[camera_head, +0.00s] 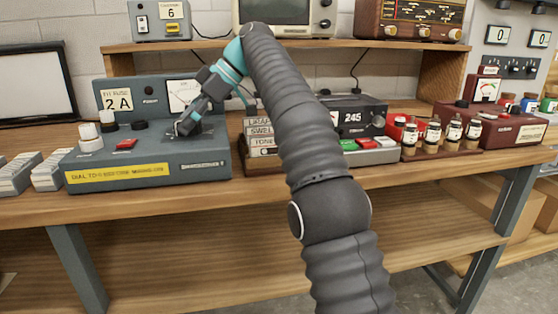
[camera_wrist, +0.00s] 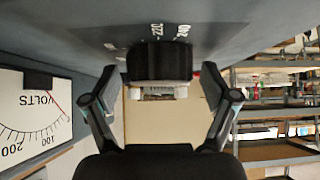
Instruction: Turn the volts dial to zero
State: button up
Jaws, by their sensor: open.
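The blue-grey instrument (camera_head: 200,160) stands on the left of the bench, with a yellow label (camera_head: 118,172) on its front reading "DIAL TO 0 BEFORE" and more that is too small to read. My gripper (camera_head: 187,126) points down at its right part. In the wrist view a black round dial (camera_wrist: 158,62) lies between the two fingers of my gripper (camera_wrist: 163,90). The fingers are open, with a visible gap on each side. Marks like 220 and 240 show beside the dial. A volts meter (camera_wrist: 35,115) with a red needle is at left; it also shows in the head view (camera_head: 184,94).
Several small bottles (camera_head: 432,134) stand further right.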

jog(key=shift+r+m+t, duration=0.1)
jog(key=shift+m+t, duration=0.2)
jog(key=shift+m, duration=0.1)
